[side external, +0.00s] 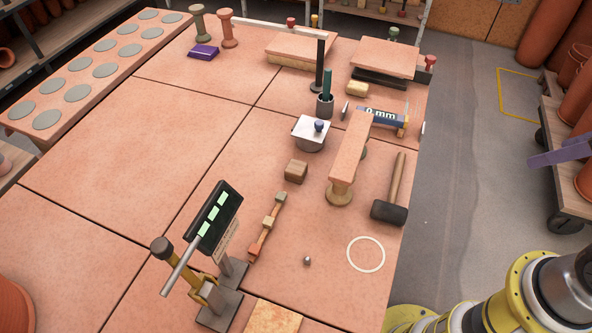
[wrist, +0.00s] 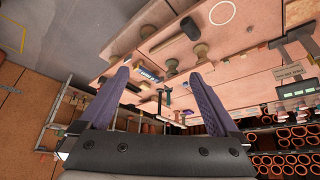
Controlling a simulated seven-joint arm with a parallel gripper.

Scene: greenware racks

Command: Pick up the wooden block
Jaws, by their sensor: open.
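The wooden block (side external: 296,171) is a small brown cube. It sits on the terracotta-coloured bench top in the side external view, left of a raised plank and below a white-topped pot. I cannot pick it out for sure in the wrist view. My gripper (wrist: 159,74) has two purple fingers spread wide with nothing between them. In the side external view a purple finger (side external: 562,152) shows at the right edge, off the bench and well away from the block.
A plank (side external: 351,150) on round supports stands right of the block. A black mallet (side external: 389,211), white ring (side external: 366,239) and jointed stick (side external: 267,226) lie nearby. A black display (side external: 219,218) stands lower left. A dark post (side external: 319,67) rises behind. The left bench is mostly clear.

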